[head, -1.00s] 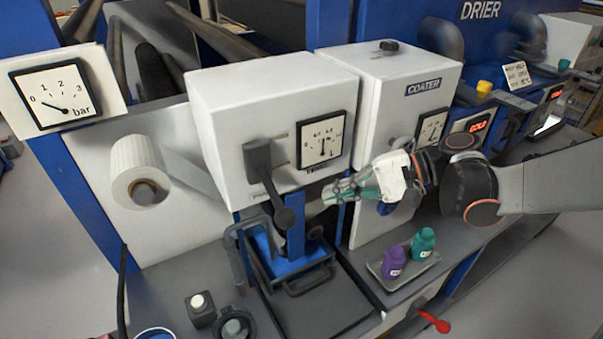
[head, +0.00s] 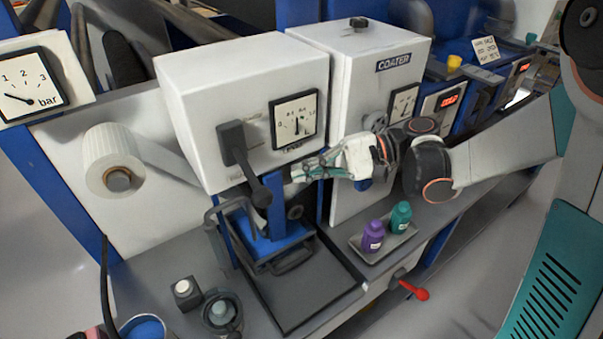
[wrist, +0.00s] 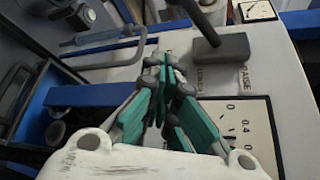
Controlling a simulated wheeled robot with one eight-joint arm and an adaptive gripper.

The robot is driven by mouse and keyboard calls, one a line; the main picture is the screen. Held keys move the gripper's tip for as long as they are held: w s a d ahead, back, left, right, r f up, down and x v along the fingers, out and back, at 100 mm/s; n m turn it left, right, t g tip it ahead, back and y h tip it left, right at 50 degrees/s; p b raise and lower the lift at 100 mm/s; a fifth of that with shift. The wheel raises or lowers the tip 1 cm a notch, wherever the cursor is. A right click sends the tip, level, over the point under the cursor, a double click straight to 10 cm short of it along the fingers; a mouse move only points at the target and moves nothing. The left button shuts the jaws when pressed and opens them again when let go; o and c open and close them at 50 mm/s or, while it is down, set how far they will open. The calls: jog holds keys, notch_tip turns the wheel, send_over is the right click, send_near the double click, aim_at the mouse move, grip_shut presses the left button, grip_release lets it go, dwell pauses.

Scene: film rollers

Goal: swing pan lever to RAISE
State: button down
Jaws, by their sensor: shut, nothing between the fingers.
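The pan lever (head: 245,168) is a dark grey handle on the front of a white box (head: 215,110), left of a gauge. It slants down and right to a round knob (head: 262,196). In the wrist view, the lever (wrist: 221,47) runs up and left from its block, and its end is cut off at the top edge. The RAISE label (wrist: 244,80) and another label are beside the block. My gripper (head: 296,173) is shut and empty, right of the knob and apparently apart from it. Its green fingers also show in the wrist view (wrist: 165,75).
The gauge (head: 295,120) is close above my gripper. A blue pan unit (head: 255,243) with grey handles is below the lever. Purple (head: 373,237) and teal (head: 400,217) bottles stand on a tray to the right. A red-handled valve (head: 412,290) is at the front.

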aim_at(253, 179)
jog(key=s+a+b, duration=0.1)
jog(key=s+a, duration=0.2)
jog(key=a, duration=0.3)
jog(key=shift+s+a+b, duration=0.25)
jog(key=shift+s+b, duration=0.05)
jog(key=shift+s, duration=0.1)
jog(key=shift+s+d, duration=0.1)
